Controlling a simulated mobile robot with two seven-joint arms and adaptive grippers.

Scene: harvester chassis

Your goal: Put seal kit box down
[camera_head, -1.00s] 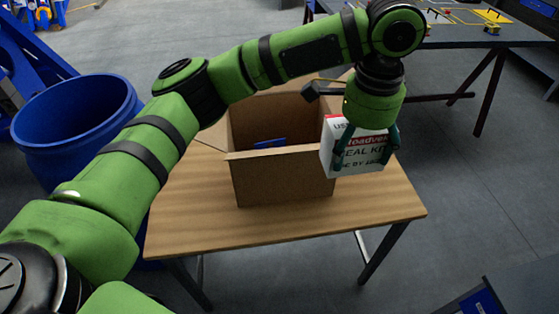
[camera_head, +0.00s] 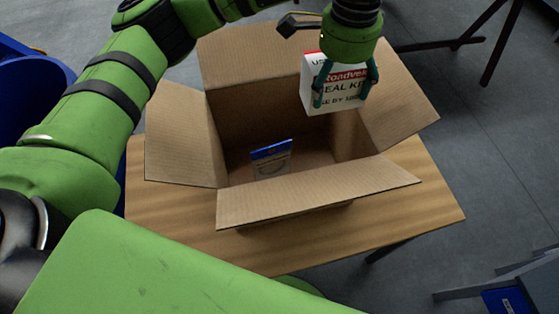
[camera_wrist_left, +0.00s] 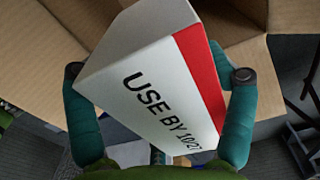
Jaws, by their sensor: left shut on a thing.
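The seal kit box (camera_head: 335,92) is white with a red band and dark lettering. My left gripper (camera_head: 343,84) is shut on it, a finger on each side, and holds it upright over the right rear part of an open cardboard box (camera_head: 290,207). In the left wrist view the seal kit box (camera_wrist_left: 155,75) fills the space between the fingers of my left gripper (camera_wrist_left: 160,100), with "USE BY 10/27" readable. The seal kit box's underside is hidden. My right gripper is not in view.
The cardboard box has its flaps spread and stands on a wooden table (camera_head: 400,225). A blue-and-white packet (camera_head: 272,160) is inside it, left of centre. A blue bin (camera_head: 30,110) stands at the left. A grey thing with a blue panel (camera_head: 508,300) is at the lower right.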

